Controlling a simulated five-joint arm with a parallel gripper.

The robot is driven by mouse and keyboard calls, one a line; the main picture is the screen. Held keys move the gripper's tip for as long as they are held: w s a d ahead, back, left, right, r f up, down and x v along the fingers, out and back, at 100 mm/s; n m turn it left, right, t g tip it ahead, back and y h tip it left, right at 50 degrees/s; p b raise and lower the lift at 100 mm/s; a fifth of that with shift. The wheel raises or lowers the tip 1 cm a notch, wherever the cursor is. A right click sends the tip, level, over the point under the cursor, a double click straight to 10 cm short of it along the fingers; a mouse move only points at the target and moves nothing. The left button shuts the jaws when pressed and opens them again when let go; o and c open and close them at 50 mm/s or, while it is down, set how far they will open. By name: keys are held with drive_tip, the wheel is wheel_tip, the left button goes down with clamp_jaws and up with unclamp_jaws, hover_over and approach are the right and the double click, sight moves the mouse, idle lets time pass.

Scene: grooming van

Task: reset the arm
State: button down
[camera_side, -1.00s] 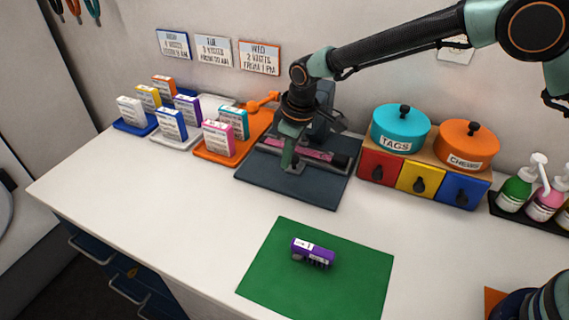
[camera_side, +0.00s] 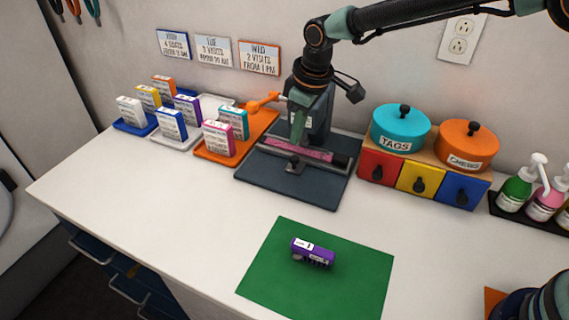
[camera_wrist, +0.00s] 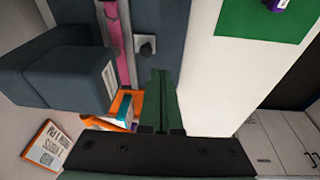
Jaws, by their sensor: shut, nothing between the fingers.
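My gripper (camera_side: 297,128) is shut and empty. It hangs fingers down just above the dark press (camera_side: 272,178) at the back of the counter, near the pink strip (camera_side: 299,153) in its slot. In the wrist view the green fingers (camera_wrist: 160,90) lie together, beside the press's small knob (camera_wrist: 146,46) and the pink strip (camera_wrist: 115,35). I cannot tell whether the fingertips touch the press.
A purple block (camera_side: 313,251) lies on a green mat (camera_side: 270,275) in front. Trays of upright boxes, including an orange tray (camera_side: 258,127), stand left. Teal (camera_side: 400,128) and orange (camera_side: 468,145) tubs sit on drawers at right. The counter's front left is clear.

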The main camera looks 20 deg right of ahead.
drive_tip(key=s+d+r+m+t, duration=0.1)
drive_tip(key=s+d+r+m, duration=0.1)
drive_tip(key=s+d+r, duration=0.35)
drive_tip(key=s+d+r+m+t, duration=0.1)
drive_tip(key=s+d+r+m, duration=0.1)
drive_tip(key=d+r, duration=0.6)
drive_tip(key=s+d+f+m+t+h, duration=0.1)
drive_tip(key=s+d+m, duration=0.3)
drive_tip(key=s+d, duration=0.6)
drive_tip(key=shift+s+d+f, duration=0.15)
drive_tip(key=shift+s+f, duration=0.1)
drive_tip(key=shift+s, duration=1.45)
